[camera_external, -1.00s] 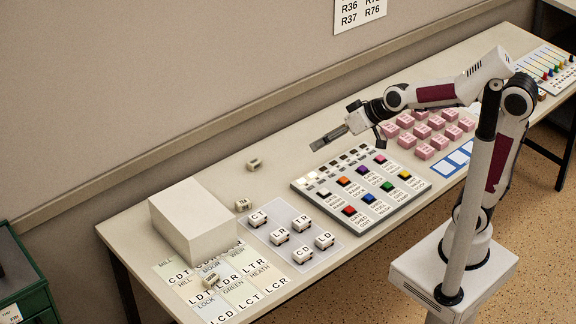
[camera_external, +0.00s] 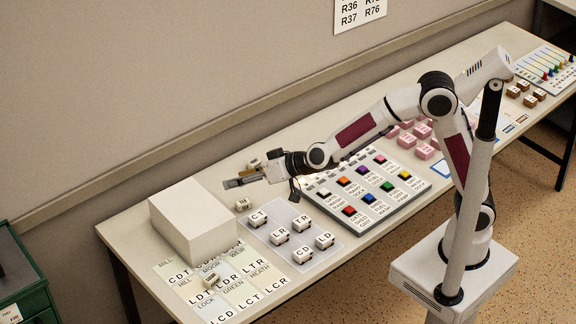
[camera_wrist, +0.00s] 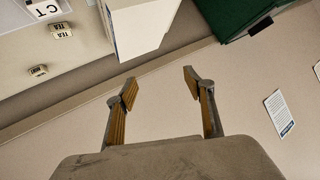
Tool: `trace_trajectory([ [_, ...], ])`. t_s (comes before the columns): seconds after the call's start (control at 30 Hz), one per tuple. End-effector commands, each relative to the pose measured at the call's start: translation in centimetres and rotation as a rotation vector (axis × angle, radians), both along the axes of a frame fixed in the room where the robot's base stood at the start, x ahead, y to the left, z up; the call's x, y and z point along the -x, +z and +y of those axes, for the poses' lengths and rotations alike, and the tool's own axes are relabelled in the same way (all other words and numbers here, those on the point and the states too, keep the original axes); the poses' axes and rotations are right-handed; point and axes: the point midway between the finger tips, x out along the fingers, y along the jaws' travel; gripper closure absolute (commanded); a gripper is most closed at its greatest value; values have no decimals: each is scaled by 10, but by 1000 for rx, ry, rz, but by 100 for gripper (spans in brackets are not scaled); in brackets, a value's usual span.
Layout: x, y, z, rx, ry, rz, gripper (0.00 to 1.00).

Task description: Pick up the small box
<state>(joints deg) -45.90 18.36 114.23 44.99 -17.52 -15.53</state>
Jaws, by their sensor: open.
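Several small cream boxes with black lettering stand on the table, and I cannot tell which one the task means. One small box (camera_external: 254,163) is at the back, just behind my gripper, and also shows in the wrist view (camera_wrist: 38,70). Another labelled box (camera_external: 243,204) is nearer the front, and also shows in the wrist view (camera_wrist: 60,30). A third box (camera_external: 211,281) lies on the lettered chart. My gripper (camera_external: 232,182) is open and empty above the table, pointing left; in the wrist view its spread fingers (camera_wrist: 160,83) have only wall between them.
A large white block (camera_external: 192,224) stands left of my gripper. A grey pad (camera_external: 276,224) holds several lettered cubes. The button panel (camera_external: 362,188) and pink blocks lie to the right. The wall runs behind the table; a green cabinet (camera_external: 25,285) is at the left.

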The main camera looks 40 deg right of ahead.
Motion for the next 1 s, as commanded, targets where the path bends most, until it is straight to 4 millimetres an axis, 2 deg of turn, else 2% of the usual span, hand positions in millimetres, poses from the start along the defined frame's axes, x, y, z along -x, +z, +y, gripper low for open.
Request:
trace_trajectory([
  [0.03,1,-10,13,3,-2,-5,47],
  [0.2,5,-36,45,10,-24,-35,47],
  [0.5,23,-89,94,44,-72,-95,47],
  [0.73,47,-133,120,88,-112,-150,47],
  [1.0,85,-186,138,160,-159,-228,47],
])
